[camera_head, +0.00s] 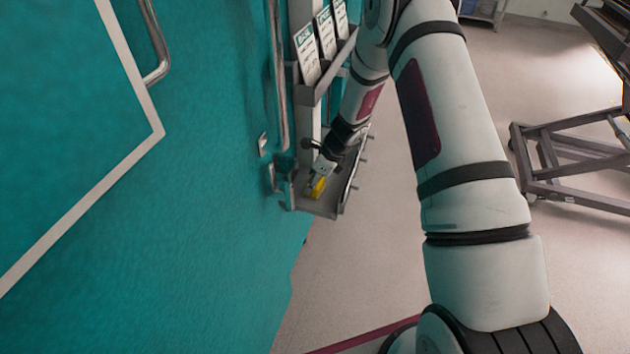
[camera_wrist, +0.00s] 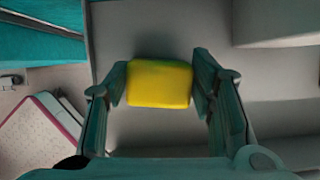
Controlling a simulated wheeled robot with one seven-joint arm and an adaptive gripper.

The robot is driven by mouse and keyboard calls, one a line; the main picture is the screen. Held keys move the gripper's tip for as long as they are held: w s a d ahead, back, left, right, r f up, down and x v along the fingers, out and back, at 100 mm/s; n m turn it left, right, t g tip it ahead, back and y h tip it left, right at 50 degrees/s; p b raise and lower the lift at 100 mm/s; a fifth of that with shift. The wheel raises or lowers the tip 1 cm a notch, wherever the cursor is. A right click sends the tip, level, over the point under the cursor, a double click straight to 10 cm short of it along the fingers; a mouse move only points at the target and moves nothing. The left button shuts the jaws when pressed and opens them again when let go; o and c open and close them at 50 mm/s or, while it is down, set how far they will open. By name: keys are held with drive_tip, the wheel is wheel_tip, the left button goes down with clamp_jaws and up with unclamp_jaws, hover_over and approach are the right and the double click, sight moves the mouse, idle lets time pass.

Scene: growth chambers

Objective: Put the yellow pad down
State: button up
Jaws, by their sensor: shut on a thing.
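The yellow pad (camera_wrist: 160,84) sits between the two fingers of my gripper (camera_wrist: 160,88) in the wrist view. The fingers press on its left and right sides. In the head view the yellow pad (camera_head: 316,186) shows small at the end of my arm, over a grey metal shelf (camera_head: 318,207) on the teal wall. My gripper (camera_head: 319,177) points down at this shelf. The shelf's grey surface (camera_wrist: 150,128) lies behind the pad in the wrist view. I cannot tell whether the pad touches it.
A rack with several printed cards (camera_head: 326,40) is above the shelf. A vertical metal handle (camera_head: 277,80) runs along the teal door (camera_head: 200,190) left of it. The shelf has a raised outer rail (camera_head: 351,178). A grey wheeled cart (camera_head: 570,165) stands at the right; the floor between is clear.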

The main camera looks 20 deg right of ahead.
drive_tip(key=o, duration=1.2)
drive_tip(key=shift+f, duration=0.2)
drive_tip(key=v, duration=0.4)
drive_tip(key=p+v, duration=0.1)
drive_tip(key=v, duration=0.8)
drive_tip(key=shift+s+a+r+p, duration=0.25)
drive_tip(key=shift+s+r+p, duration=0.1)
drive_tip(key=shift+s, duration=0.15)
